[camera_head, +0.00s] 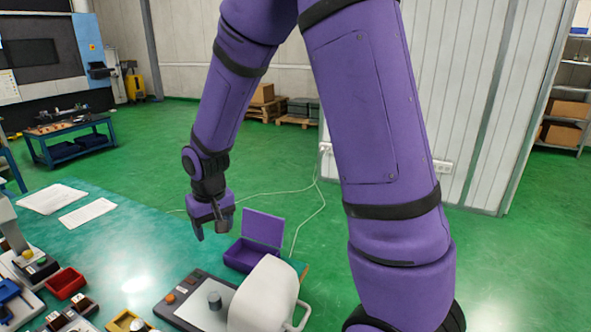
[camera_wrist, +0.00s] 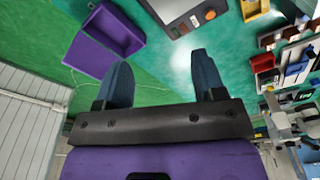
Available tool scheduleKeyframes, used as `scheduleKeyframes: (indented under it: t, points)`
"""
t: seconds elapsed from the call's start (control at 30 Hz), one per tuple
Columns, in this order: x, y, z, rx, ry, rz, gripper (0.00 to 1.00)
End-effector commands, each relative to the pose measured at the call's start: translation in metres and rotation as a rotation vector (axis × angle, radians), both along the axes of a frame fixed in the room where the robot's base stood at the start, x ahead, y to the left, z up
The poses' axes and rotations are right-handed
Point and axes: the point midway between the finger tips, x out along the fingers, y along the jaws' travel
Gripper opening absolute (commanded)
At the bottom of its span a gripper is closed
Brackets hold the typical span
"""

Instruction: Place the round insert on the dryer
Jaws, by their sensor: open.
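My gripper (camera_head: 211,229) hangs open over the teal table, left of and above the open purple box. In the wrist view its two dark fingers (camera_wrist: 161,72) are spread with nothing between them. A small grey cylinder (camera_head: 214,300), perhaps the round insert, stands upright on the light plate of a dark-framed unit (camera_head: 188,289) with round buttons, apart from my gripper. Part of this unit shows at the top of the wrist view (camera_wrist: 185,22). A white rounded body (camera_head: 263,298) with a side handle stands right beside it. I cannot tell which piece is the dryer.
The purple box (camera_head: 240,255) with raised lid stands near the table's far edge. A red tray (camera_head: 66,283), a yellow tray (camera_head: 127,322) and other small items crowd the left front. Paper sheets (camera_head: 87,212) lie at the back left; the table between is clear.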

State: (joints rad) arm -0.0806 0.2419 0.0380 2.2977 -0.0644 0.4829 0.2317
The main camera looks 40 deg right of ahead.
Motion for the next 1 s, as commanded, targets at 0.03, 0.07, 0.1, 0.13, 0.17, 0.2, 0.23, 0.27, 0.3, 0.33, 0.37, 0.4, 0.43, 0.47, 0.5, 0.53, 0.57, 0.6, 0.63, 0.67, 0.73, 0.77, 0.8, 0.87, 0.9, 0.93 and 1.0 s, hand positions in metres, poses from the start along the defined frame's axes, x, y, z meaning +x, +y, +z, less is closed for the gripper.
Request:
scheduleKeyframes:
  t: [0.03, 0.07, 0.1, 0.13, 0.17, 0.2, 0.23, 0.27, 0.3, 0.33, 0.37, 0.4, 0.43, 0.47, 0.5, 0.53, 0.57, 0.6, 0.63, 0.67, 0.73, 0.77, 0.8, 0.87, 0.9, 0.93, 1.0]
  points:
    - [-0.007, -0.003, 0.02, 0.0, -0.024, 0.0, 0.63]
    - [-0.011, -0.005, 0.03, 0.0, -0.033, 0.002, 0.63]
    - [-0.018, -0.008, 0.043, -0.001, -0.047, 0.004, 0.63]
    - [-0.023, -0.009, 0.053, -0.001, -0.056, 0.005, 0.63]
    - [-0.028, -0.011, 0.062, -0.001, -0.065, 0.005, 0.63]
    - [-0.035, -0.014, 0.074, -0.002, -0.079, 0.007, 0.63]
    - [-0.041, -0.015, 0.082, -0.002, -0.087, 0.009, 0.63]
    - [-0.047, -0.017, 0.091, -0.003, -0.098, 0.01, 0.63]
    - [-0.055, -0.019, 0.102, -0.003, -0.111, 0.011, 0.63]
    - [-0.062, -0.021, 0.11, -0.004, -0.12, 0.012, 0.63]
    - [-0.068, -0.022, 0.117, -0.004, -0.13, 0.014, 0.63]
    - [-0.077, -0.025, 0.127, -0.005, -0.143, 0.018, 0.63]
    - [-0.084, -0.026, 0.134, -0.004, -0.153, 0.019, 0.63]
    - [-0.091, -0.027, 0.141, -0.005, -0.162, 0.02, 0.63]
    - [-0.101, -0.029, 0.149, -0.005, -0.175, 0.022, 0.63]
    - [-0.108, -0.031, 0.156, -0.006, -0.184, 0.024, 0.63]
    - [-0.115, -0.032, 0.162, -0.006, -0.194, 0.025, 0.63]
    - [-0.126, -0.034, 0.169, -0.005, -0.207, 0.026, 0.63]
    - [-0.133, -0.035, 0.174, -0.006, -0.216, 0.028, 0.63]
    - [-0.141, -0.036, 0.179, -0.006, -0.226, 0.03, 0.63]
    - [-0.159, -0.039, 0.19, -0.006, -0.249, 0.033, 0.63]
    - [-0.167, -0.04, 0.193, -0.006, -0.258, 0.035, 0.63]
    - [-0.178, -0.041, 0.198, -0.007, -0.271, 0.038, 0.63]
    - [-0.193, -0.042, 0.204, -0.007, -0.288, 0.042, 0.63]
    - [-0.202, -0.043, 0.208, -0.007, -0.299, 0.044, 0.63]
    - [-0.208, -0.044, 0.209, -0.007, -0.305, 0.047, 0.63]
    - [-0.22, -0.044, 0.213, -0.008, -0.321, 0.052, 0.63]
